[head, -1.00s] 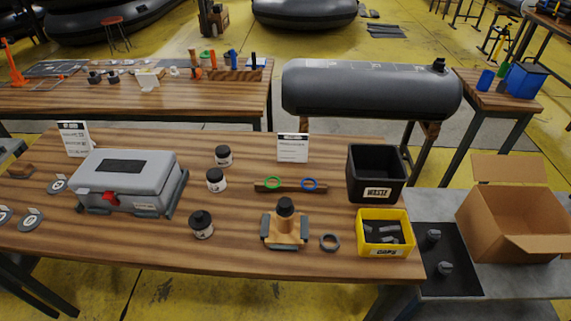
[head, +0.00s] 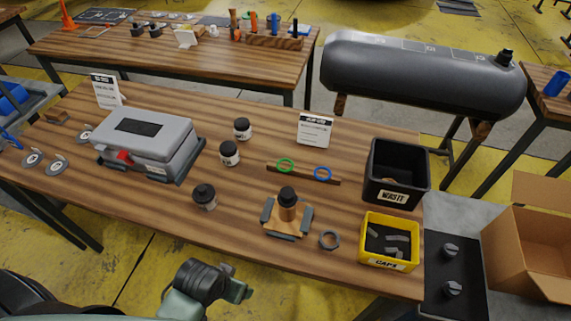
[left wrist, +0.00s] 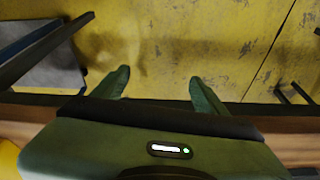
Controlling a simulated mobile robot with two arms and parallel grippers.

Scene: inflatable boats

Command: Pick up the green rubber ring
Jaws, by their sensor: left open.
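The green rubber ring (head: 286,165) sits on a narrow wooden rack (head: 304,175) near the middle of the front table. A blue ring (head: 322,173) is beside it, to its right, on the same rack. Part of my arm shows at the bottom of the head view, short of the table's front edge and well away from the ring. In the left wrist view my left gripper (left wrist: 158,84) is open, its two green fingers apart with only yellow floor seen between them. The ring is not seen in that view. My right gripper is not in view.
Behind the rack stands a white sign (head: 314,130). In front is a wooden block with a dark-capped post (head: 287,210). A black waste bin (head: 398,172) and yellow caps bin (head: 390,240) stand right; dark jars (head: 229,153) and a grey toolbox (head: 147,140) stand left.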

